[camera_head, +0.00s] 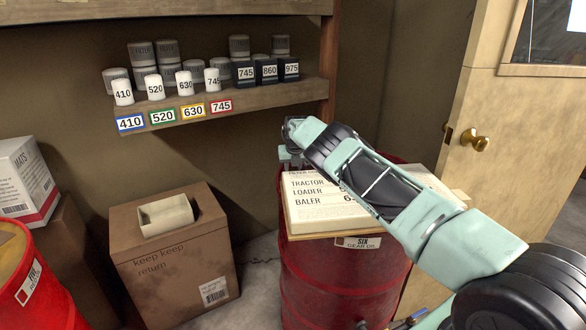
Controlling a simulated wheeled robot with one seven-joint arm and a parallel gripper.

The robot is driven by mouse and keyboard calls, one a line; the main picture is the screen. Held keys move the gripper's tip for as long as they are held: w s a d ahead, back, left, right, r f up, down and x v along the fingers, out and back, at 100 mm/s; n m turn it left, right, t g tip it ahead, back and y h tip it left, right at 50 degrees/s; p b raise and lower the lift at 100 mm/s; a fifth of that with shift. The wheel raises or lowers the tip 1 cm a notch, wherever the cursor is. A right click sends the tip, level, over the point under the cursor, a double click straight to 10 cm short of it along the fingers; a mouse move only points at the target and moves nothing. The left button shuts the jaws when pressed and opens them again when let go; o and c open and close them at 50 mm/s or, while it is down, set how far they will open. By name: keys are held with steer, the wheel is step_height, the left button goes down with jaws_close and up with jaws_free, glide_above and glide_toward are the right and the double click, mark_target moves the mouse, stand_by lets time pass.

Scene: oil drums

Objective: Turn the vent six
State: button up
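The red drum (335,275) labelled SIX stands at the centre right. A cream board or box (320,213) printed TRACTOR, LOADER, BALER lies on its top and covers much of the lid. No vent on this drum shows clearly; my arm and the board hide much of the top. My gripper (290,152) is above the drum's back left edge, at the far end of my pale green arm. Its fingers are small and partly hidden, so whether they are open or shut cannot be told.
A wooden shelf (270,100) with numbered filters runs along the back wall. A cardboard box (165,255) with a cream container (166,215) on top stands left of the drum. Another red drum (45,300) is at lower left. A door (500,170) is at right.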

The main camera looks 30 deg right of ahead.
steer(key=shift+c, duration=1.3)
steer(key=m+b, duration=0.1)
steer(key=b, duration=0.2)
steer(key=shift+f, duration=0.35)
steer(key=shift+w+m+h+b, duration=0.1)
steer(key=shift+m+h+b, duration=0.2)
steer(key=shift+b, duration=0.3)
steer(key=shift+r+m+h+b, duration=0.35)
steer(key=shift+m+b, duration=0.15)
steer(key=shift+m, duration=0.2)
steer(key=o, duration=1)
steer(key=shift+a+r, duration=0.1)
steer(key=b+v, duration=0.1)
steer(key=v, duration=1)
steer(key=b+v, duration=0.1)
steer(key=v, duration=0.5)
steer(key=shift+w+r+b, duration=0.25)
steer(key=shift+r+b, duration=0.05)
